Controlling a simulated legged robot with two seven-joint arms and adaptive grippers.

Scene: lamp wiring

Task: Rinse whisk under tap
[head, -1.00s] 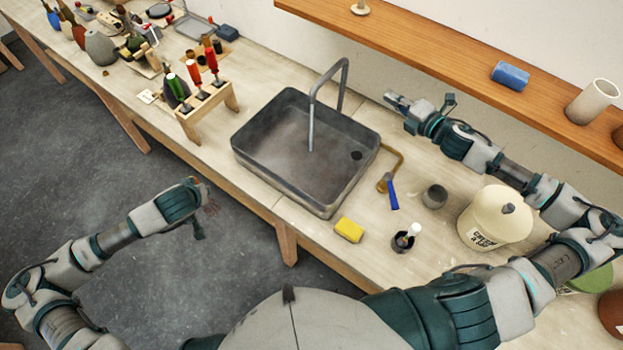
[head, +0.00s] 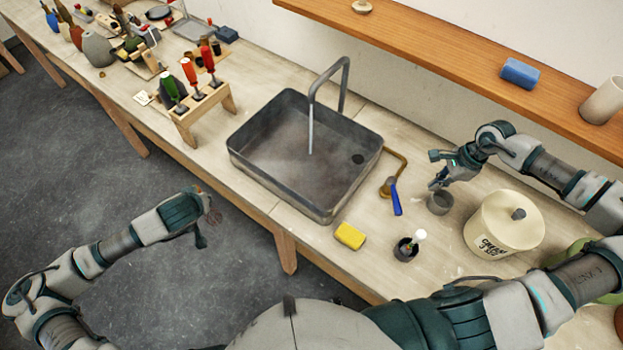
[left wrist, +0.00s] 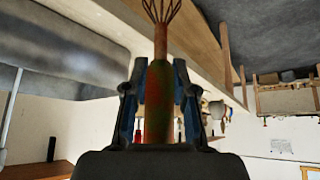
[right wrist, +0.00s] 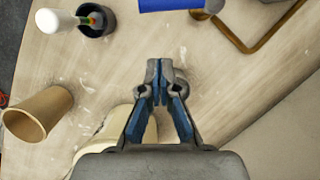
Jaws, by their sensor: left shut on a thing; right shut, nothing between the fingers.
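The whisk is in my left gripper (left wrist: 158,95), which is shut on its green and reddish handle (left wrist: 158,118). Its wire loops (left wrist: 160,12) point away from the gripper. In the head view the whisk (head: 214,216) shows small and dark at my left gripper (head: 203,222), over the floor in front of the bench. The grey sink (head: 285,175) is up and to the right of it, with the bent tap (head: 345,85) over the basin. My right gripper (right wrist: 160,68) is shut and empty, near the blue tap lever (head: 396,198) and a grey cup (head: 440,203).
A wooden shelf (head: 440,60) runs above the bench.

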